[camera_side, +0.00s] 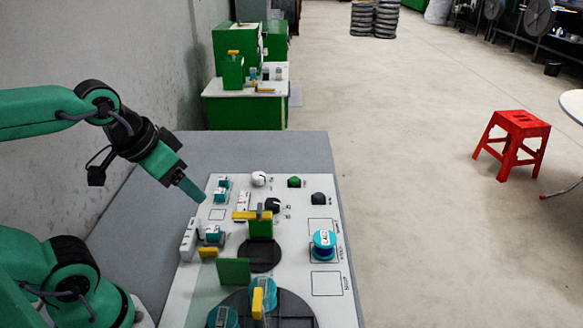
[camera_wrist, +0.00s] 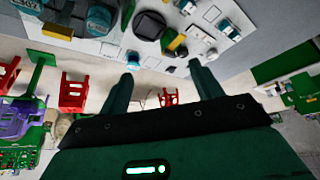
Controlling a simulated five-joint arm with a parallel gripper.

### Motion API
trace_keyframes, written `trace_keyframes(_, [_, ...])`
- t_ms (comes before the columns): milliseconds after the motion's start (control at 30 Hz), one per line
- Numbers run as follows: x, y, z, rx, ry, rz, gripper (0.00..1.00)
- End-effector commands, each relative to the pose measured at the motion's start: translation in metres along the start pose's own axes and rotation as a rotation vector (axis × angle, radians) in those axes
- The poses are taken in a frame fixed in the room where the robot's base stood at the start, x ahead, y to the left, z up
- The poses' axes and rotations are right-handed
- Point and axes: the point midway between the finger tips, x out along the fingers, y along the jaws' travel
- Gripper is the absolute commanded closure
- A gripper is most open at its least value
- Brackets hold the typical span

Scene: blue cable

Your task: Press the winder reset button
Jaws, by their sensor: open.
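My gripper (camera_side: 190,190) hangs tilted down over the upper left part of the white panel (camera_side: 222,291), with its fingertip apart from the buttons. In the wrist view my gripper (camera_wrist: 161,74) has its two fingers well apart, with nothing between them. Across the panel's far end are a white round button (camera_side: 258,179), a green button (camera_side: 294,182) and a black button (camera_side: 318,198). A black knob (camera_side: 273,205) sits just below them. The labels are too small to read, so I cannot tell which is the winder reset.
A green block with a yellow bar (camera_side: 260,224) stands mid-panel over a dark disc (camera_side: 259,256). A blue spool (camera_side: 324,244) sits at right. White-and-blue parts (camera_side: 213,234) line the left edge. A red stool (camera_side: 513,140) stands on the floor beyond.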

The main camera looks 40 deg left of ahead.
Motion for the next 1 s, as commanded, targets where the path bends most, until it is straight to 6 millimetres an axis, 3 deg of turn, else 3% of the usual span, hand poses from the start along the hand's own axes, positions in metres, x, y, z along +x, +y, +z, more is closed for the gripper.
trace_keyframes(33, [0.0000,0.0000,0.0000,0.000,0.000,0.000,0.46])
trace_keyframes(300, [0.0000,0.0000,0.0000,0.000,0.000,0.000,0.99])
trace_keyframes(1000, [0.0000,0.0000,0.0000,0.000,0.000,0.000,1.00])
